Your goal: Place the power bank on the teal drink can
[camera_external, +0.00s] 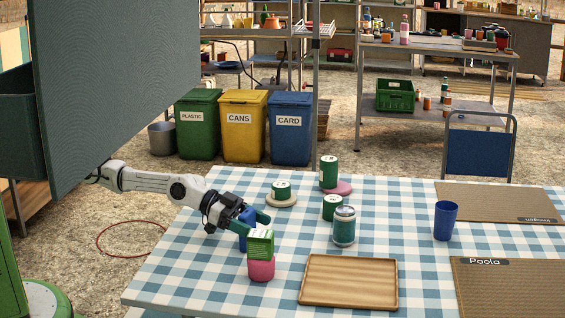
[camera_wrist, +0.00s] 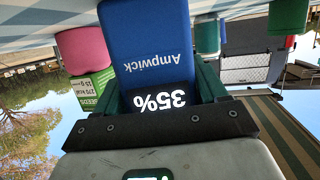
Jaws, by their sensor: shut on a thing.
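The power bank is a blue block with a dark 35% display; it fills the upper middle of the wrist view (camera_wrist: 150,45) and shows partly in the external view (camera_external: 244,240). My gripper (camera_external: 254,218) is shut on it, with its green fingers on either side, over the left part of the table. The teal drink can (camera_external: 344,229), with a silver top, stands upright on the tablecloth to the right of my gripper, apart from it. Its top looks bare. I cannot tell for certain which shape in the wrist view is this can.
A green box (camera_external: 260,243) sits on a pink tin (camera_external: 261,270) close in front of my gripper. Several green cans stand near the teal one, including one (camera_external: 332,208) just behind it. A wooden tray (camera_external: 348,282) lies in front; a blue cup (camera_external: 445,221) stands right.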

